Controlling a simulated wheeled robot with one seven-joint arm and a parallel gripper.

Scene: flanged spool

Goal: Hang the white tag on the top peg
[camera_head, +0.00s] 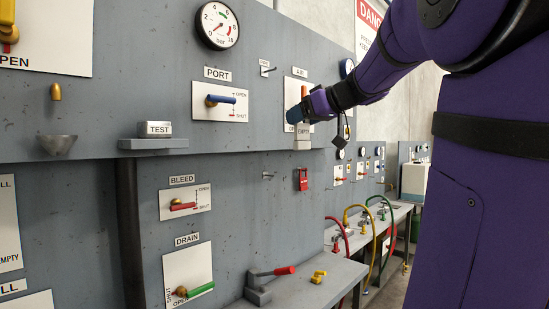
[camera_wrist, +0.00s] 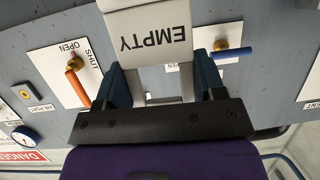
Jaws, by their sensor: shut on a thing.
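The white tag, marked EMPTY (camera_head: 303,138), hangs below my gripper (camera_head: 298,114) in front of the panel. In the wrist view the tag (camera_wrist: 155,40) shows its lettering upside down. My gripper (camera_wrist: 165,85) is shut on the tag's narrower part, between two blue fingers. The top peg (camera_head: 265,69) is a small metal hook on the upper panel, left of and above my gripper, and apart from the tag. A lower peg (camera_head: 268,175) sits on the lower panel. I cannot make out the top peg in the wrist view.
A blue-handled PORT valve (camera_head: 220,99) is left of my gripper. The orange-handled AIR valve (camera_wrist: 77,83) is close by and partly hidden in the head view. A red tag (camera_head: 303,180) hangs below. A TEST block (camera_head: 155,129) stands on a ledge. A bench (camera_head: 310,285) holds a red-handled lever.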

